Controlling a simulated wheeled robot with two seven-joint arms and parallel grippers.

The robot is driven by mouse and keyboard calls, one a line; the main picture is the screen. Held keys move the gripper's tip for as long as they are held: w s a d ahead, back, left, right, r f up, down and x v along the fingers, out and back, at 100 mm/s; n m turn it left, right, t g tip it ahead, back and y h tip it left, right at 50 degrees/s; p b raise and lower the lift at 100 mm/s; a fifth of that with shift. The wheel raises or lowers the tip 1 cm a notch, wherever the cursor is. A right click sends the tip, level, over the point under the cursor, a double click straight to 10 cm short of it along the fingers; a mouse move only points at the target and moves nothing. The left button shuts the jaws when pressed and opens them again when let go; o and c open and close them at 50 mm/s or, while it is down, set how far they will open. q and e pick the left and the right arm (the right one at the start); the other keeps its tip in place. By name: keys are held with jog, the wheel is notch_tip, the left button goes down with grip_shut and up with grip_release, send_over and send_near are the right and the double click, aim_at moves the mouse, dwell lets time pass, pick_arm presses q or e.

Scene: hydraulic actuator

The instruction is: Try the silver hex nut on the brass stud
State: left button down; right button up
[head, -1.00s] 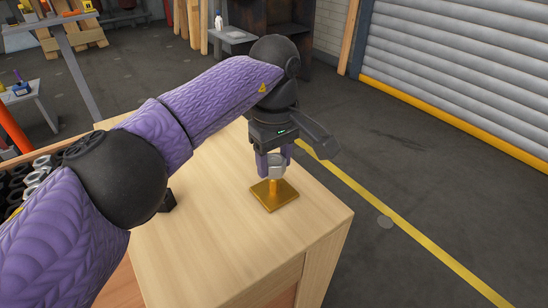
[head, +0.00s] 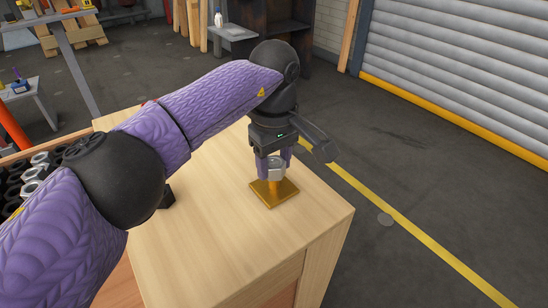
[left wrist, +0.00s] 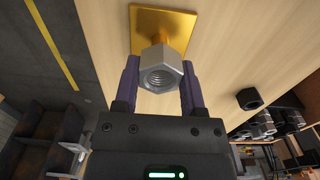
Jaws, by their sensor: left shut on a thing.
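The silver hex nut (head: 275,168) is between the fingers of my left gripper (head: 274,170), which is shut on it. The nut is at the top of the brass stud (head: 274,185), which rises from a square brass plate (head: 287,195) on the wooden bench. In the left wrist view, the nut (left wrist: 160,71) shows its threaded hole, with the brass plate (left wrist: 147,20) beyond it. A short piece of stud shows between nut and plate. I cannot tell whether the stud tip is inside the hole. My right gripper is not in view.
A black nut (left wrist: 249,99) lies on the bench away from the plate, partly hidden by my arm in the head view. Several nuts (head: 40,160) sit in a bin at the left. The bench top (head: 215,235) in front of the plate is clear.

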aim_at(274, 176)
pick_arm(q)
jog(key=shift+f+b, duration=0.3)
jog(key=shift+f, duration=0.4)
jog(key=shift+f+b, duration=0.3)
jog(key=shift+f, duration=0.7)
jog(key=shift+c, duration=0.4)
grip_release()
jog(key=shift+r, duration=0.1)
notch_tip(274, 176, up, 10)
jog(key=p, duration=0.3)
jog(key=shift+p, duration=0.35)
